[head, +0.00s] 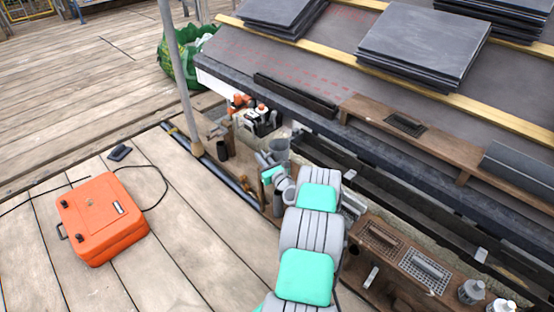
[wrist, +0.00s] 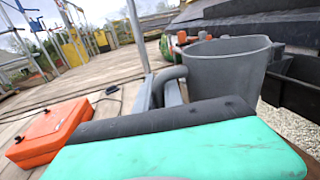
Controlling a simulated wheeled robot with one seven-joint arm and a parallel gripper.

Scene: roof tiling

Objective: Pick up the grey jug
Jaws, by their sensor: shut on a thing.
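The grey jug (head: 277,148) stands out beyond the end of my arm in the head view, near the gutter edge of the roof. In the wrist view the jug (wrist: 228,75) is large and close, upright or nearly so, with its open rim at the top and its handle (wrist: 160,84) to the left. My gripper (head: 266,162) is shut on the jug at its handle side. The exact contact of the fingers is largely hidden. I cannot tell whether the jug's base touches anything.
An orange case (head: 102,218) lies on the planks at left, beside a small dark device (head: 119,152). A grey pole (head: 180,75) rises near the jug. Dark slate stacks (head: 424,40) lie on the roof. A wooden shelf with floats (head: 427,271) and bottles is at lower right.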

